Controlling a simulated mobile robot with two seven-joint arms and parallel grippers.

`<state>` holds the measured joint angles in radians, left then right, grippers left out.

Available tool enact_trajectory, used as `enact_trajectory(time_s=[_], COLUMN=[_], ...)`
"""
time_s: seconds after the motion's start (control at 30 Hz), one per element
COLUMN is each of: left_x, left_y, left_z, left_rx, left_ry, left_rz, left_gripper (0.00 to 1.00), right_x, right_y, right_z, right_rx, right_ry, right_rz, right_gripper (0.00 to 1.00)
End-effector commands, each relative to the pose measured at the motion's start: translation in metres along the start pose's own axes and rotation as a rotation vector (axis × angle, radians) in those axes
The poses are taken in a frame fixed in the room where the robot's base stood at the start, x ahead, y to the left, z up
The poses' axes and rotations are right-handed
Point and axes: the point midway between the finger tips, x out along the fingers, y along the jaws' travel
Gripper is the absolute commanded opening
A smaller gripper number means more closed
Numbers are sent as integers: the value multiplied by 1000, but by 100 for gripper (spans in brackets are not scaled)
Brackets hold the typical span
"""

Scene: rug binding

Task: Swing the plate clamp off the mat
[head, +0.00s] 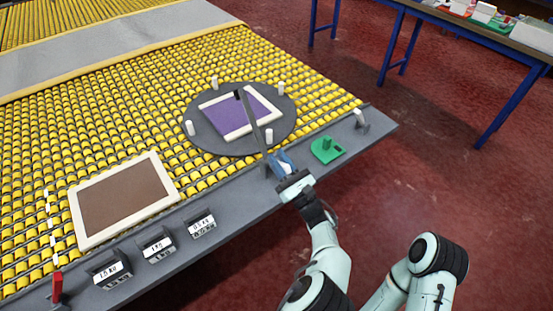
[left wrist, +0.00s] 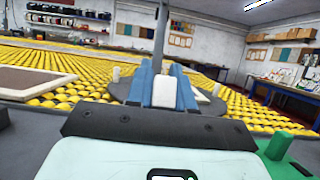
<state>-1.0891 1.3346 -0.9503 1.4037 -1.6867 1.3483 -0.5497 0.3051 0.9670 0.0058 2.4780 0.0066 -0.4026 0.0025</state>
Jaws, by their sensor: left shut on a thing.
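The mat (head: 232,116), purple with a cream border, lies on a round dark turntable plate (head: 200,132) ringed by white pegs. The plate clamp (head: 251,122) is a dark narrow bar running from the front rail up across the mat in the head view. Its far end, a dark tip, shows over the mat's upper part. My left gripper (head: 284,163) is shut on the near end of the clamp at the rail. In the left wrist view the dark bar (left wrist: 161,38) rises between the blue fingers (left wrist: 164,88). My right gripper is not in view.
A green block with a knob (head: 327,149) sits on the rail right of my gripper, and a grey-white fitting (head: 361,120) beyond it. A brown cream-edged mat (head: 126,198) lies left on the yellow rollers. Labelled dark blocks (head: 158,246) and a red handle (head: 57,287) line the rail.

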Motion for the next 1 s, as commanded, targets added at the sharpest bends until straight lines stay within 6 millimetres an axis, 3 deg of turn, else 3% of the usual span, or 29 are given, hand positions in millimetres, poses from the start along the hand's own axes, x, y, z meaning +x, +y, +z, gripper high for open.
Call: enact_trajectory(time_s=[0.4,0.97,1.0], left_x=[-16,-18,-18], left_y=[0,0,0], left_z=[-9,-10,-10], left_rx=[0,1,1], left_ry=[-203,-231,-231], left_rz=[-1,-1,-1], left_gripper=[0,0,35], right_x=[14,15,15], right_y=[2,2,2], right_z=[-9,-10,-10], right_rx=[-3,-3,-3], right_ry=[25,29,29], right_rz=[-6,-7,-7], right_gripper=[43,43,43])
